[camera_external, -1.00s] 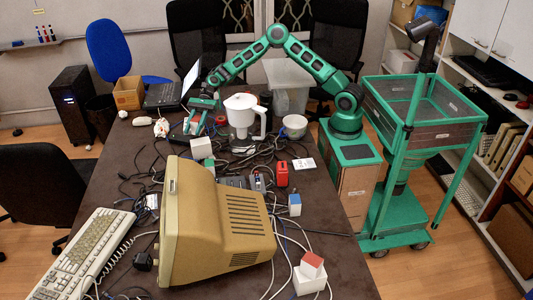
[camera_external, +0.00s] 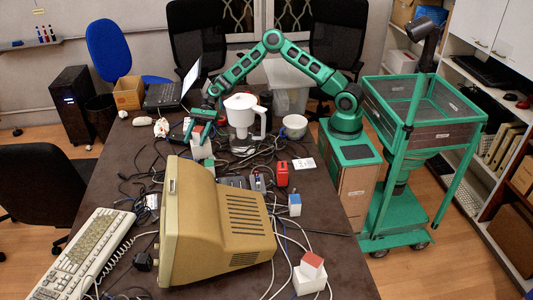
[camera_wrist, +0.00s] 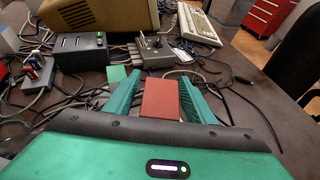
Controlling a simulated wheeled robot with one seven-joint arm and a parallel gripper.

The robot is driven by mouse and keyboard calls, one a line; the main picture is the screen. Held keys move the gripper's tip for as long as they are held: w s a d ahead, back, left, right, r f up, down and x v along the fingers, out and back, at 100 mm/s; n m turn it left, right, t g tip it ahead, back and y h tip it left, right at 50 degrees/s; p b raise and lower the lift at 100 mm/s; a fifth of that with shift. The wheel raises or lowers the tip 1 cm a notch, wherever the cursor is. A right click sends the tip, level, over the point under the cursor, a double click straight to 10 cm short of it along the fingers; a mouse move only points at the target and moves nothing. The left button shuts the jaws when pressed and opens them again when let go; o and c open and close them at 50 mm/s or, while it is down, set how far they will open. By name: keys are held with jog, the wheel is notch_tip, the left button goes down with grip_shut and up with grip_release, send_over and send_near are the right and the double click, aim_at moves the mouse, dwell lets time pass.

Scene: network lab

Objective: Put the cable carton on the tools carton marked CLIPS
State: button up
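A small red-topped carton, which I take for the cable carton (camera_wrist: 160,98), sits between the two fingers of my gripper (camera_wrist: 161,92) in the wrist view. The fingers close along its sides. That green top (camera_wrist: 117,73) shows ahead and left of my fingers in the wrist view, apart from the held carton. No CLIPS marking is readable. The held carton's underside is hidden.
A white jug (camera_external: 241,115) stands close to the right of my gripper. A beige monitor (camera_external: 215,225), a red box (camera_external: 282,173) and tangled cables fill the middle. Another white carton (camera_external: 309,281) carries a red-topped one (camera_external: 312,262) at the near right.

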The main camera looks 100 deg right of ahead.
jog(key=v, duration=1.2)
jog(key=shift+r, duration=0.1)
